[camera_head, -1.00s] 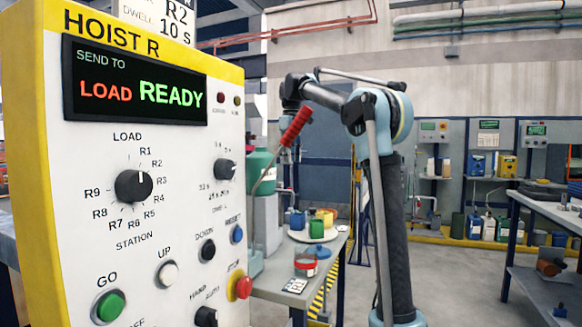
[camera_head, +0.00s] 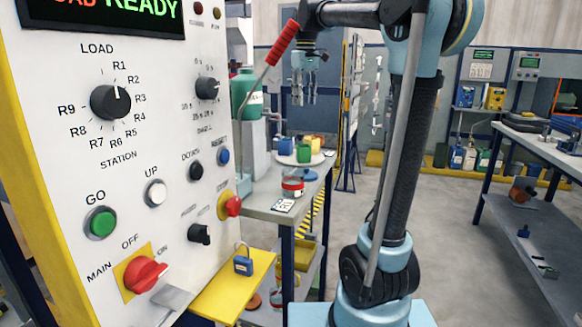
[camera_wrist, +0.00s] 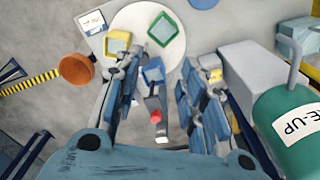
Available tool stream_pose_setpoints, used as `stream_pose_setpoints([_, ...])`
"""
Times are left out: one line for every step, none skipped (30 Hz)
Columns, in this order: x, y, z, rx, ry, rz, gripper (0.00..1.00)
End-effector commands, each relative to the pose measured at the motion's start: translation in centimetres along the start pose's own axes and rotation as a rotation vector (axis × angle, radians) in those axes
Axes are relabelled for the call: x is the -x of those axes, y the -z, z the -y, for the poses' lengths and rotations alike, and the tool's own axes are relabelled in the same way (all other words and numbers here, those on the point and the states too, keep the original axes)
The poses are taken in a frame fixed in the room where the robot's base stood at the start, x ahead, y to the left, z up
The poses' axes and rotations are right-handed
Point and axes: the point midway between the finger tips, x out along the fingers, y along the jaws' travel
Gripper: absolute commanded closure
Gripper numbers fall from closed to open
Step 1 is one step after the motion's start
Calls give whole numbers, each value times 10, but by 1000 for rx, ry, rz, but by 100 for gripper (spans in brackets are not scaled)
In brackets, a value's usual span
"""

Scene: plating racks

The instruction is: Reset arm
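My arm rises on the right of the head view and bends over to the left at the top. My gripper (camera_head: 304,97) hangs fingers down from its end, above and behind the work table. In the wrist view my gripper (camera_wrist: 163,65) shows two jointed blue-grey fingers spread apart, with nothing held between them. A red-tipped grey part shows in the gap between the fingers; I cannot tell what it is. Below the fingers lies a round white plate (camera_wrist: 172,50) with several coloured square containers. The plate also shows on the table in the head view (camera_head: 287,160).
The hoist console (camera_head: 60,170) fills the left, with a red-handled lever (camera_head: 283,42) at its right edge. A green bottle (camera_head: 245,92) stands beside it; it also shows in the wrist view (camera_wrist: 286,125). A bench (camera_head: 540,215) stands right. Open floor lies between.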

Motion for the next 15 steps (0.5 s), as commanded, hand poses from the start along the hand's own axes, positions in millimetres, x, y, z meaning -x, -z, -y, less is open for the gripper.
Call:
stream_pose_setpoints([-9, -17, 0, -26, -3, -5, 63])
stream_pose_setpoints([-14, -26, 0, -40, -4, -8, 63])
stream_pose_setpoints([-21, -38, 1, -61, -6, -11, 63])
stream_pose_setpoints([-26, -47, 2, -76, -8, -14, 63])
stream_pose_setpoints([-32, -56, 2, -90, -9, -17, 63])
stream_pose_setpoints([-40, -68, 3, -111, -11, -21, 63])
stream_pose_setpoints([-46, -77, 4, -126, -13, -24, 63])
stream_pose_setpoints([-53, -86, 5, -141, -15, -27, 63])
stream_pose_setpoints([-61, -98, 6, -160, -17, -32, 63])
stream_pose_setpoints([-68, -107, 8, -176, -19, -35, 63])
stream_pose_setpoints([-75, -116, 9, -192, -20, -37, 63])
stream_pose_setpoints([-84, -128, 11, -211, -22, -41, 63])
stream_pose_setpoints([-92, -137, 13, -225, -23, -44, 63])
stream_pose_setpoints([-99, -145, 14, -241, -25, -47, 63])
stream_pose_setpoints([-109, -157, 17, -261, -27, -51, 63])
